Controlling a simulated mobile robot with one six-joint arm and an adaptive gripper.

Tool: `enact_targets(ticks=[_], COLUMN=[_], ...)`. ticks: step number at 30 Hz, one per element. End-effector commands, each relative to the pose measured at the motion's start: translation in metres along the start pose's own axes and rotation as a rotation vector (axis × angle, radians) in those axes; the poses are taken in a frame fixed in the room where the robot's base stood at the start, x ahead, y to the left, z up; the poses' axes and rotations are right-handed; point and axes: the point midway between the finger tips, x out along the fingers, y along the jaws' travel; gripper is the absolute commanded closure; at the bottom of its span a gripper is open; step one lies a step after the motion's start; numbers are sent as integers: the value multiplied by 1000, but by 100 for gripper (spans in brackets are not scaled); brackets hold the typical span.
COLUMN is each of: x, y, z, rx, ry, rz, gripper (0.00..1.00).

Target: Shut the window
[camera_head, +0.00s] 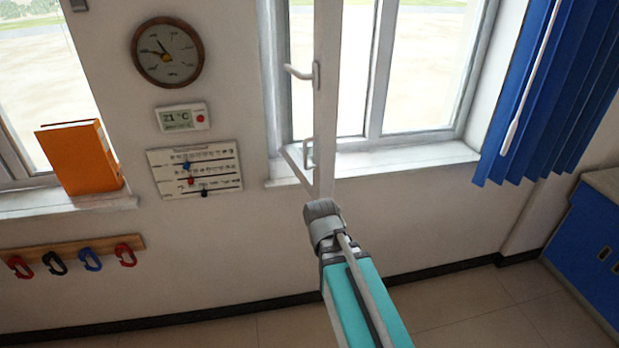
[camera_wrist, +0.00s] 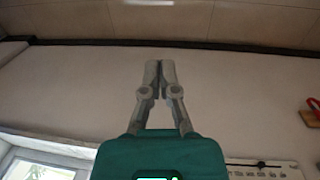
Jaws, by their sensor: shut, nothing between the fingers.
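The window (camera_head: 420,75) is open in the head view. Its white sash (camera_head: 325,120) stands swung into the room, seen almost edge-on, with a white handle (camera_head: 303,73) on it. Part of the window frame also shows at the lower left of the wrist view (camera_wrist: 45,165). My gripper (camera_wrist: 160,66) is shut and empty, its grey fingers together in front of the bare wall. In the head view my teal and grey arm reaches up to the sash's lower end. My fingers cannot be made out there, and I cannot tell whether anything touches the sash.
An orange binder (camera_head: 82,158) stands on the left sill. A clock (camera_head: 167,52), a thermometer display (camera_head: 182,117) and a calendar (camera_head: 195,170) hang left of the sash. A hook rail (camera_head: 75,255) is lower left. Blue blinds (camera_head: 550,95) and a blue cabinet (camera_head: 590,250) are right.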

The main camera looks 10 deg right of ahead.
Motion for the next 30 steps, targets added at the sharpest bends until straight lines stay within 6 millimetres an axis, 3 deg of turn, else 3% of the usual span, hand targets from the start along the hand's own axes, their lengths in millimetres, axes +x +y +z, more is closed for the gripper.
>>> enact_targets(ticks=[8, 17, 23, 30], x=[12, -2, -24, -59], y=[5, -4, -24, -67], z=[-53, -113, -152, -193], rx=[-72, -129, -148, -147], ry=[-19, -8, 23, 85], rz=[300, 676, 925, 1214], gripper=[100, 100, 100, 100])
